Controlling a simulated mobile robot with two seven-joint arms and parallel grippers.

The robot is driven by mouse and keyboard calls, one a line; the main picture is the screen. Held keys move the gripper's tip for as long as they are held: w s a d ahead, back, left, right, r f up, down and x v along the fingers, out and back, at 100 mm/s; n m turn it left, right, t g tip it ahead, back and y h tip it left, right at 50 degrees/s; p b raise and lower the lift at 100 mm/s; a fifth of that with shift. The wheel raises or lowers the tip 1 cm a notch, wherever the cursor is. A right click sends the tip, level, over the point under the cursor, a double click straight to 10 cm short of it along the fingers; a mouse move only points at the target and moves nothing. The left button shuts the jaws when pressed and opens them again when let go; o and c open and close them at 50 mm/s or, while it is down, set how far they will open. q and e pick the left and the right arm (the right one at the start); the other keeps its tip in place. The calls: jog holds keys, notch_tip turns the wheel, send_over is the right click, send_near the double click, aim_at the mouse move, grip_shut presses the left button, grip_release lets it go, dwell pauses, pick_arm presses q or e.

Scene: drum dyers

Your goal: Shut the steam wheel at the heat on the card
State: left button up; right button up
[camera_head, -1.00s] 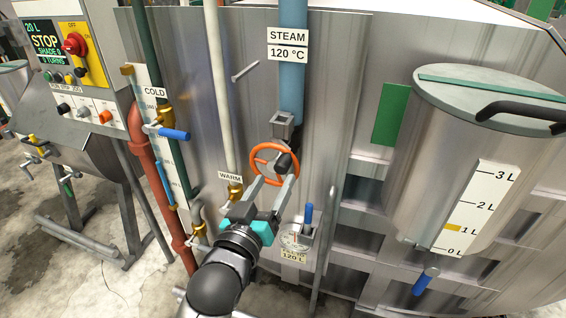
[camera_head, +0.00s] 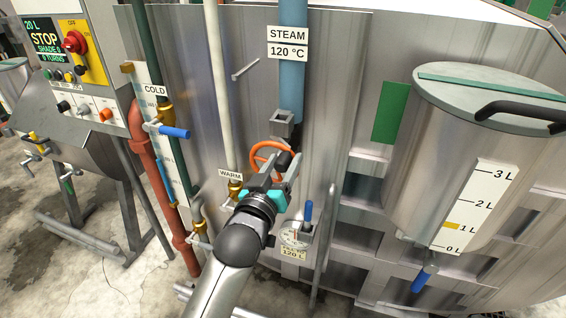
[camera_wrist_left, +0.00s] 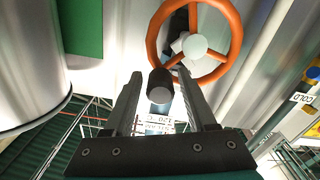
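The steam wheel is an orange handwheel (camera_head: 264,149) below the blue pipe (camera_head: 292,75) with the sign STEAM 120 °C (camera_head: 288,43). In the left wrist view the orange wheel (camera_wrist_left: 233,38) fills the top, with a pale hub and a dark cylindrical knob (camera_wrist_left: 160,86) standing out in front. My left gripper (camera_head: 279,166) is at the wheel and hides its lower part. In the left wrist view its fingers (camera_wrist_left: 159,80) are apart, one on each side of the knob, with thin gaps showing. My right gripper is in neither view.
A control panel (camera_head: 83,20) reads STOP at upper left. COLD (camera_head: 174,132) and WARM (camera_head: 234,190) valves stand left of the wheel. A dial (camera_head: 294,239) is just below my gripper. A lidded measuring vessel (camera_head: 440,160) stands at right.

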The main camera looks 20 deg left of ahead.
pick_arm(q)
grip_shut()
dwell(1.1)
